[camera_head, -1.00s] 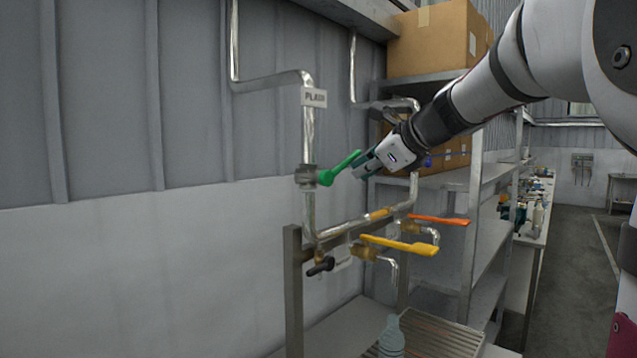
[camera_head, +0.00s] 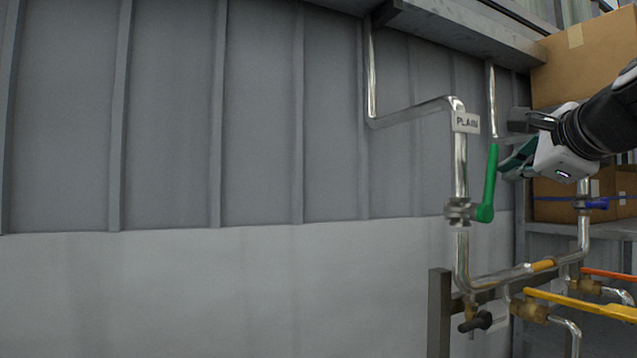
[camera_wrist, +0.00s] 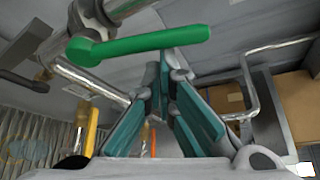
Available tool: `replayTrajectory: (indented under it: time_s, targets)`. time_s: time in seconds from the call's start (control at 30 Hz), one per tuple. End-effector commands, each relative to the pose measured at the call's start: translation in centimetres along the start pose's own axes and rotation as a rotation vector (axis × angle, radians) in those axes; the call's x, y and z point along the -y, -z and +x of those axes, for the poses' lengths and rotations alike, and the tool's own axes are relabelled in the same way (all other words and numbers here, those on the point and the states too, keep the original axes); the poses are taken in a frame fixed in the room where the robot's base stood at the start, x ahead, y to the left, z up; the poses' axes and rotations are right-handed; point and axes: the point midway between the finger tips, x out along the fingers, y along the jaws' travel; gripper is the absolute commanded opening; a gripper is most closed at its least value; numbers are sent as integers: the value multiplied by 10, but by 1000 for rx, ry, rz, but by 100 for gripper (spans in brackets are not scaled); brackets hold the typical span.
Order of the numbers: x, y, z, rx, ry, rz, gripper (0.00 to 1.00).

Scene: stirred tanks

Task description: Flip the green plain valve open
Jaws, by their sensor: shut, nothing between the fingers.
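The green valve handle (camera_head: 489,185) stands nearly upright, tilted slightly right at its top, beside the vertical pipe under the "PLAIN" label (camera_head: 466,122). Its lower end joins the metal valve body (camera_head: 458,212). My gripper (camera_head: 508,165) is just right of the handle's upper part, with its teal fingers pointing left toward it. In the wrist view the green handle (camera_wrist: 140,44) crosses in front of the fingertips of my gripper (camera_wrist: 165,65), which are together with nothing between them. I cannot tell whether the fingertips touch the handle.
A yellow lever (camera_head: 580,303) and an orange lever (camera_head: 610,274) sit on the pipes at lower right. Cardboard boxes (camera_head: 585,55) stand on shelves at right. The wall at left is clear.

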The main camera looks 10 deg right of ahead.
Motion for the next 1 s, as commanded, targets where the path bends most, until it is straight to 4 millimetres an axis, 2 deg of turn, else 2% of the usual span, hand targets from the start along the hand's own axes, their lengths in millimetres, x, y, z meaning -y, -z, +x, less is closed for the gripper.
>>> replayTrajectory:
  time_s: [0.33, 1.0]
  targets:
    - [-3, -11, -5, 3, 45, -79, 0]
    - [-3, -13, -7, 1, 66, -115, 0]
